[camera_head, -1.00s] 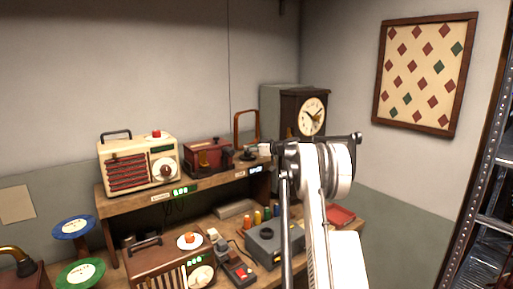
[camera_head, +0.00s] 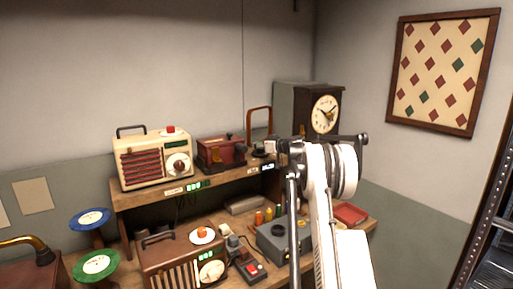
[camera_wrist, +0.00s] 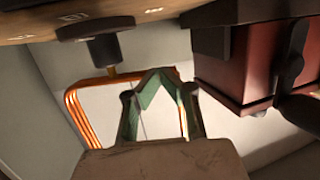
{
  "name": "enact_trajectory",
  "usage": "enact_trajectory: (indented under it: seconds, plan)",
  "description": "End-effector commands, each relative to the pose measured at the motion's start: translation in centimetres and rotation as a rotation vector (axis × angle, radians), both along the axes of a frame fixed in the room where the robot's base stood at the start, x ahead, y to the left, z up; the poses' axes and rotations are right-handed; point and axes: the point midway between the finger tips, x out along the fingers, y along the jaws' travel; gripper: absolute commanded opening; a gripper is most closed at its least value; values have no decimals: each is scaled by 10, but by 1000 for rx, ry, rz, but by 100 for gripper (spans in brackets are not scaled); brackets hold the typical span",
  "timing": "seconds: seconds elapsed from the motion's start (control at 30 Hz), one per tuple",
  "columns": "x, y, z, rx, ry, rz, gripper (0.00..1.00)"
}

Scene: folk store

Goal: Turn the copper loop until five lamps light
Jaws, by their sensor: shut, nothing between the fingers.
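The copper loop (camera_head: 259,107) stands upright at the right end of the upper shelf, beside the dark red box. In the wrist view, which is upside down, the loop (camera_wrist: 76,112) shows as a rounded frame on a dark round base (camera_wrist: 103,48). My gripper (camera_wrist: 158,74) is shut and empty, its green-lined fingertips together. It overlaps the loop's opening in the picture; I cannot tell whether it touches it. In the head view my wrist hides the fingertips. A small bright strip (camera_head: 267,167) sits on the shelf edge below the loop; its lamps are too small to count.
The dark red box (camera_head: 219,152) with a black lever stands close left of the loop, and a cream radio (camera_head: 153,160) farther left. A wooden clock (camera_head: 324,118) stands behind my arm on the right. The lower bench is crowded; the wall space above the shelf is free.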

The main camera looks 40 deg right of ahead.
Motion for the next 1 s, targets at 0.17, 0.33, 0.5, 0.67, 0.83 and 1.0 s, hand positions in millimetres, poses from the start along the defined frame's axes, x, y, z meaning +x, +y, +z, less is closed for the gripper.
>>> enact_trajectory:
  seconds: [0.17,0.33,0.5,0.67,0.83,1.0]
  plan:
    - [1,1,-1,0,0,-24,0]
    - [5,4,-1,0,-1,-66,0]
    - [10,7,-2,0,-1,-154,0]
    - [18,11,-3,-1,-1,-272,0]
    - [26,11,-3,-1,-1,-372,0]
    - [36,11,-2,0,-1,-368,0]
